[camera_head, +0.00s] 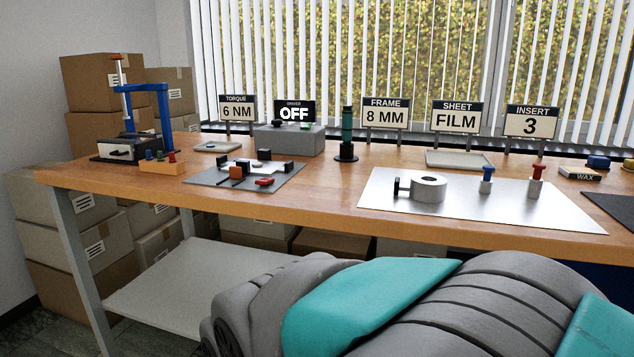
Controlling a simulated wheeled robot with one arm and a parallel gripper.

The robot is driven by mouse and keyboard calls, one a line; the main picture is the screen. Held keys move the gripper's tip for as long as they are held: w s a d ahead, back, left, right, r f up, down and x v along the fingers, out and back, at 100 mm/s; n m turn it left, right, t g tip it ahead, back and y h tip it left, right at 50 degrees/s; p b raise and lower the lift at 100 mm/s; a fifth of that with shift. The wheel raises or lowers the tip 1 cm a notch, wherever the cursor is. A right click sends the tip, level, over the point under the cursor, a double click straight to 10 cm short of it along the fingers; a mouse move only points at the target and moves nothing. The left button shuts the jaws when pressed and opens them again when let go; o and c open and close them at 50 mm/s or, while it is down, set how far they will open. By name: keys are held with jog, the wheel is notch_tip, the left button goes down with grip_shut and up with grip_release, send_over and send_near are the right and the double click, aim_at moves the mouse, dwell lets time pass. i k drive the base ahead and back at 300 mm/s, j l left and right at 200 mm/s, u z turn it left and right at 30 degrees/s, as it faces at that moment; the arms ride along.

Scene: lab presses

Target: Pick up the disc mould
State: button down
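A grey ring-shaped block (429,187), which looks like the disc mould, sits flat on a pale metal sheet (520,215) on the wooden bench. It has a round hole in its top and a dark T-shaped handle (402,188) pointing left. Nothing touches it from above. Grey and teal links of my own arm fill the lower right of the view, in front of the bench. My gripper is out of view.
A blue-topped plunger (487,180) and a red-topped one (536,182) stand right of the block. A dark green driver (347,135) stands behind left. A grey mat (215,178) holds small parts. A blue-framed press (135,120) stands far left. Signs (385,113) line the back.

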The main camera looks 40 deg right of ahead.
aim_at(427, 188)
jog(key=z, duration=1.8)
